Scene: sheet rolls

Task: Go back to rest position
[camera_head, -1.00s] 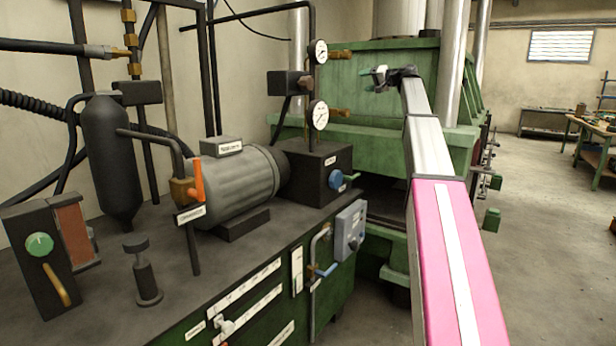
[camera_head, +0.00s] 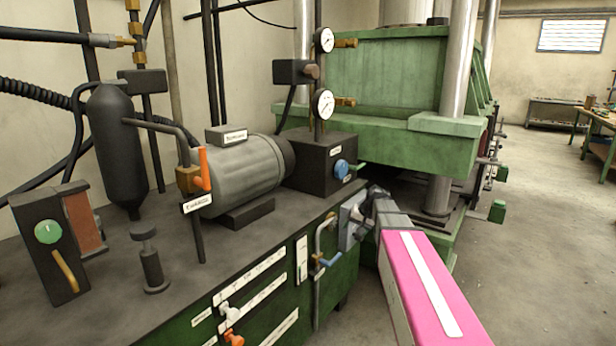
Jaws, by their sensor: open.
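My arm reaches in from the lower right, with a pink link bearing a white stripe and a grey link beyond it. My gripper (camera_head: 369,208) is at the far end of the arm, low in front of the green bench, and overlaps the grey control box (camera_head: 350,222) in the picture. It is open, and I see nothing held in it. Its fingers are small and partly lost against the box, so I cannot tell whether they touch it.
The bench at left carries a grey motor (camera_head: 245,175), a black block with a blue knob (camera_head: 341,169) and a dark cylinder (camera_head: 117,145). A green press (camera_head: 400,90) stands behind. Open floor (camera_head: 540,240) lies to the right.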

